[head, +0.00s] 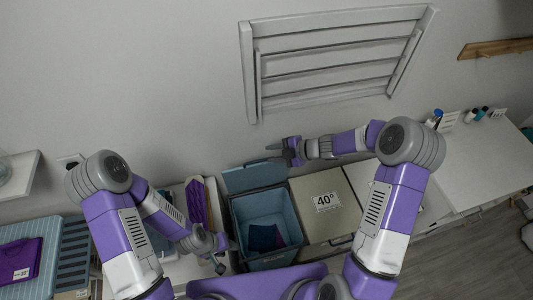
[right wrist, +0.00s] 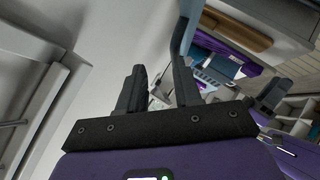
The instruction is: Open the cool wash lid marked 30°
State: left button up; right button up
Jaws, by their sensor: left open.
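The blue bin (head: 238,222) stands with its blue-grey lid (head: 252,176) raised at the back, and dark blue and red cloth lies inside. No 30° mark is readable on that lid. My right gripper (head: 289,152) is beside the raised lid's upper right corner; whether it touches is unclear. In the right wrist view its fingers (right wrist: 198,98) are apart, with a thin grey strip between them that I cannot identify. My left gripper (head: 220,262) is open and empty, low by the bin's left front side.
A closed beige lid marked 40° (head: 345,212) is right of the blue bin. A folded purple garment (head: 18,262) with a tag lies at far left. A wall drying rack (head: 330,65) hangs above.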

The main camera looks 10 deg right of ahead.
jog(key=shift+d, duration=0.1)
jog(key=d+r, duration=0.6)
jog(key=shift+w, duration=0.25)
dwell(0.9)
jog(key=shift+r, duration=0.1)
dwell(0.5)
